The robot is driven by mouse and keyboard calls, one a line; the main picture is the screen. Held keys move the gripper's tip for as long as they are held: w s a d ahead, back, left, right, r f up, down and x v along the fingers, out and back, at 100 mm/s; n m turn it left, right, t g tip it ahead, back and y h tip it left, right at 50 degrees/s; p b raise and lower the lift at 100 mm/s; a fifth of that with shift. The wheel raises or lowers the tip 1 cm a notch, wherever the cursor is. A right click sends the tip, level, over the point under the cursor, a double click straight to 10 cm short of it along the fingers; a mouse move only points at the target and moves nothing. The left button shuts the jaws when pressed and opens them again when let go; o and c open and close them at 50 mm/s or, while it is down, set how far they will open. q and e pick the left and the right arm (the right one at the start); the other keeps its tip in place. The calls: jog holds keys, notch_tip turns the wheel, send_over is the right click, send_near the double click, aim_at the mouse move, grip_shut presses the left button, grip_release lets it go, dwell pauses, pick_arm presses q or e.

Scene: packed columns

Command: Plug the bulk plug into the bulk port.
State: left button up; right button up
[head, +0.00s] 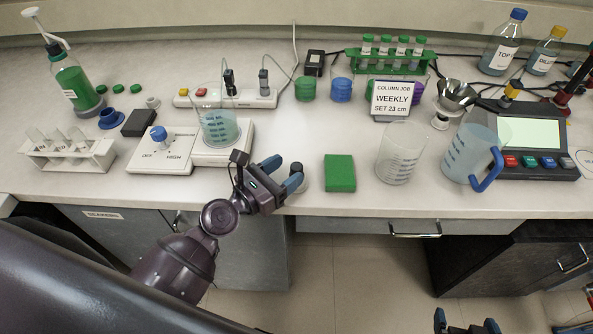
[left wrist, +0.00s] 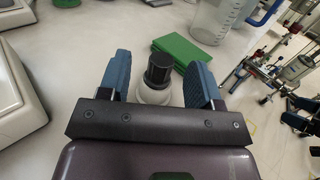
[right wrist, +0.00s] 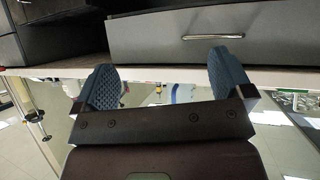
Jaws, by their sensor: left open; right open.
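No label reading "bulk" is legible, so I cannot tell which parts are the bulk plug and bulk port. A black plug (head: 229,80) and a grey plug (head: 263,80) stand at the white power strip (head: 247,98). My left gripper (head: 283,173) is open above the counter's front edge. In the left wrist view, a white piece with a black cap (left wrist: 158,72) appears between its open fingers, not gripped; in the head view it is mostly hidden behind the gripper. My right gripper (head: 467,326) is open and empty, low in front of the drawers; it also shows in the right wrist view (right wrist: 165,80).
A green block (head: 340,173) and an empty beaker (head: 398,160) stand right of my left gripper. A stirrer with a beaker (head: 216,125) is left of it. A blue-handled jug (head: 470,155) and a device with a screen (head: 530,133) stand at right.

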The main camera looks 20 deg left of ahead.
aim_at(301, 164)
pick_arm(q)
jog(key=shift+f+x, duration=0.2)
jog(key=shift+x, duration=1.15)
jog(key=shift+f+x, duration=0.15)
jog(key=shift+x, duration=1.15)
jog(key=shift+s+d, duration=0.1)
jog(key=c, duration=1)
